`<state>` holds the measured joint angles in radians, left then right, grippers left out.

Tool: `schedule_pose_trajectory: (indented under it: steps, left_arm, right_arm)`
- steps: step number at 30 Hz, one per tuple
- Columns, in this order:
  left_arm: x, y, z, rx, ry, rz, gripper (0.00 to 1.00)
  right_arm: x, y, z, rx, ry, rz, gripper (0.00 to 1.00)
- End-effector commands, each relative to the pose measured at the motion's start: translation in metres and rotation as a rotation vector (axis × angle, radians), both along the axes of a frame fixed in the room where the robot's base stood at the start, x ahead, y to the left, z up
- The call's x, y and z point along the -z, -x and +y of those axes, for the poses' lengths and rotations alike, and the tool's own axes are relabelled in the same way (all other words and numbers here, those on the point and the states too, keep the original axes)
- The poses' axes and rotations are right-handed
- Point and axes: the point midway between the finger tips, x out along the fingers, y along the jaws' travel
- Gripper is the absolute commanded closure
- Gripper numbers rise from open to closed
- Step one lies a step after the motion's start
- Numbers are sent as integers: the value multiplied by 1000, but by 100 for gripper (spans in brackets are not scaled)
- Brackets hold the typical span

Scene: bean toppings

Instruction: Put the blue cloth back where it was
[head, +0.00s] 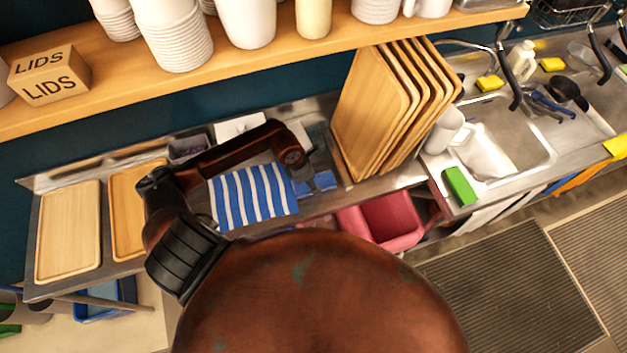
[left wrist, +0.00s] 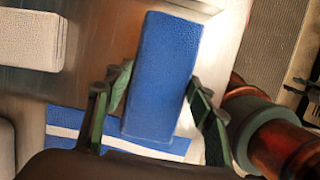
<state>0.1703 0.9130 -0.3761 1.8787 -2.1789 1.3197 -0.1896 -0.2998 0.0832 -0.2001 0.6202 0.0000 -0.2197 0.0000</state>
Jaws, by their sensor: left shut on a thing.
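The blue cloth (head: 326,182) looks like a folded, solid blue block at the middle of the metal counter. In the left wrist view the blue cloth (left wrist: 163,70) lies between my two dark green fingers. My left gripper (head: 308,183) is shut on it, low at the counter. I cannot tell whether the cloth touches the counter. A blue-and-white striped cloth (head: 252,196) lies flat just left of it and shows behind the fingers in the wrist view (left wrist: 65,118). My right gripper is not in view.
Upright wooden trays (head: 372,110) stand close on the right. Flat trays (head: 68,230) lie at the left. A pink bin (head: 385,222) is below the counter's front edge. A shelf (head: 120,95) with cups and a LIDS box (head: 48,74) runs above. A sink (head: 505,140) is at the right.

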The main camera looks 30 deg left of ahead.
Motion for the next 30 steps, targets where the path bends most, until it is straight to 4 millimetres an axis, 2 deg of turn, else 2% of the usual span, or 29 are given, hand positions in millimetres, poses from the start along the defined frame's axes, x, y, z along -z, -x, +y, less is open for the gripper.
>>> schedule_pose_trajectory:
  steps: [2, 12, 13, 18, 20, 30]
  left_arm:
    - [5, 0, 0, -1, 2, -1, 73]
    - [11, -1, 0, 1, 0, -2, 73]
    - [10, 0, 0, 1, 0, -2, 48]
    - [9, 0, 0, 1, 0, -2, 36]
    - [9, 0, 0, 1, 0, -2, 33]
    - [6, 0, 0, 0, 0, -1, 33]
  right_arm:
    - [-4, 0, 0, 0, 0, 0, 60]
    - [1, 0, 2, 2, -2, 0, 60]
    - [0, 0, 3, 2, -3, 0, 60]
    - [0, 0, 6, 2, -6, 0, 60]
    - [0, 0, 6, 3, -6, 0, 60]
    - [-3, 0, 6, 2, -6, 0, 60]
